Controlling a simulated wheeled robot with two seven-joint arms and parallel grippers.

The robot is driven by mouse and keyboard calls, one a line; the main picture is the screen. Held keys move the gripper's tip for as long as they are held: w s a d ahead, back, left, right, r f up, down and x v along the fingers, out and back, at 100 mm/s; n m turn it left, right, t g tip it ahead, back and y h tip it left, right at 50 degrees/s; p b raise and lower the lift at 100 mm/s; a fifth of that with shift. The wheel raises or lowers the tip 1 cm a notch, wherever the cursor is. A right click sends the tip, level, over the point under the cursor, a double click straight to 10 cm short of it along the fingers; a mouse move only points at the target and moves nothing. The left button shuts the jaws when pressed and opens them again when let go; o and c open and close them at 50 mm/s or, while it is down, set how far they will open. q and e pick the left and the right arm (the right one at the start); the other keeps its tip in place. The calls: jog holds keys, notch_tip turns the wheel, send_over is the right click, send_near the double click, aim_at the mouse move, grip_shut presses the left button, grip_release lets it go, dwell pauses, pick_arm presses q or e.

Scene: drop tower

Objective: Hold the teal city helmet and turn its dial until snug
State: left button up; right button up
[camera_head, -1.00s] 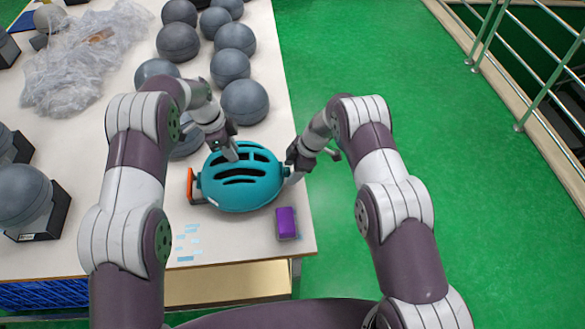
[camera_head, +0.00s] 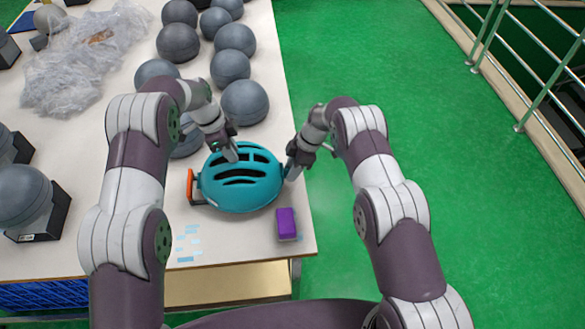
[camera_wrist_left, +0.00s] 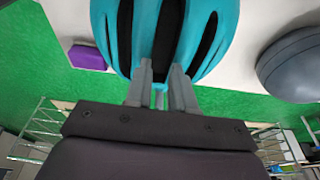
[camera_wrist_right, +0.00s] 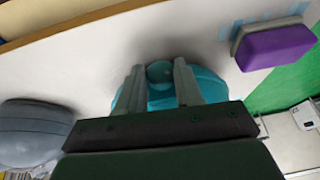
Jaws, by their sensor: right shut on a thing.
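The teal city helmet (camera_head: 242,190) lies near the front right corner of the table. Its slotted vents face up in the head view. In the left wrist view, its ribs and dark vents (camera_wrist_left: 163,35) fill the top middle. My left gripper (camera_head: 232,154) is at the helmet's far upper side, its fingertips against the vents; whether they pinch a rib is unclear. My right gripper (camera_head: 290,174) is at the helmet's right end. In the right wrist view, its fingers are shut on the small round teal dial (camera_wrist_right: 159,72), with the helmet behind.
A purple block (camera_head: 286,223) on a grey base stands just in front of the helmet. An orange-edged stand (camera_head: 191,186) touches or sits near its left end. Several grey balls (camera_head: 245,101) stand behind. Crumpled clear plastic (camera_head: 75,70) lies at the back left.

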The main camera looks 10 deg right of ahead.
jog(key=o, duration=1.1)
jog(key=shift+s+f, duration=0.15)
jog(key=shift+c, duration=0.2)
jog(key=v, duration=0.7)
jog(key=shift+r, duration=0.4)
jog(key=shift+s, duration=0.15)
